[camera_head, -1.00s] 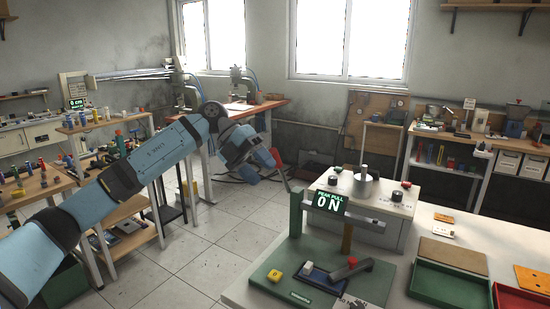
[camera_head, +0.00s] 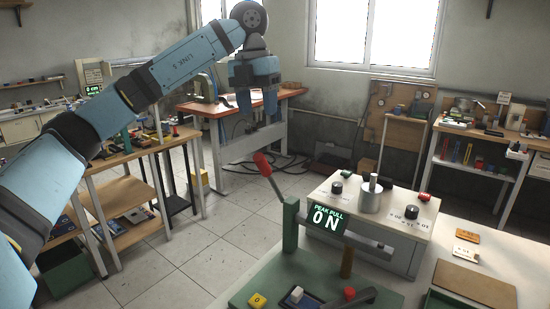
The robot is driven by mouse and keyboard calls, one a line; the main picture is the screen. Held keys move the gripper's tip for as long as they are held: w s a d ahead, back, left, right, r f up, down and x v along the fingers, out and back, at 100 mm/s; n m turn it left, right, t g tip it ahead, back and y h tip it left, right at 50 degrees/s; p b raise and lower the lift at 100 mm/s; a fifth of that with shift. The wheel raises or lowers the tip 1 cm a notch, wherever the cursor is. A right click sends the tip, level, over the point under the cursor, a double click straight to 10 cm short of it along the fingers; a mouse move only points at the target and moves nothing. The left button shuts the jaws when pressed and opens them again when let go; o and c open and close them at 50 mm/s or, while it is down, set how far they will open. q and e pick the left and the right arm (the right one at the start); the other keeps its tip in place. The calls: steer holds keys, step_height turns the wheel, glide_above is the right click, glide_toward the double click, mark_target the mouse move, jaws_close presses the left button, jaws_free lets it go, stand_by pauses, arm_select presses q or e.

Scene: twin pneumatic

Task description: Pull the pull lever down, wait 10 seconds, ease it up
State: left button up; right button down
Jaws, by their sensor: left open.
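The pull lever (camera_head: 276,185) is a thin grey bar with a red knob (camera_head: 262,163) at its upper end. It slants up and to the left from the green post (camera_head: 291,225) of a green-based stand. A display (camera_head: 325,222) on the stand reads "PEAK PULL 0 N". My left gripper (camera_head: 257,112) is open and empty, its fingers pointing down. In the picture it is above the red knob, with a visible gap between them. The depth between the two is hard to tell. My right gripper is not in view.
The green base (camera_head: 240,293) holds a yellow block (camera_head: 257,300) and a blue block with a white top (camera_head: 297,297). A grey box (camera_head: 375,225) with knobs and a metal cylinder stands behind it. Open floor (camera_head: 200,250) lies left of the bench.

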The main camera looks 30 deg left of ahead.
mark_target(261, 169)
arm_select(q)
steer(key=f, duration=0.2)
steer(key=s+f, duration=0.1)
steer(key=f, duration=0.7)
steer(key=d+f, duration=0.1)
steer(key=f, duration=0.2)
steer(key=shift+w+d+f, duration=0.1)
steer(key=shift+w+f, duration=0.05)
steer(key=shift+w, duration=0.05)
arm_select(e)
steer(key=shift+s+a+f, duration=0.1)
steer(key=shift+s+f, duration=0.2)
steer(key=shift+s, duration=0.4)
arm_select(q)
steer(key=shift+c, duration=0.3)
jaws_close()
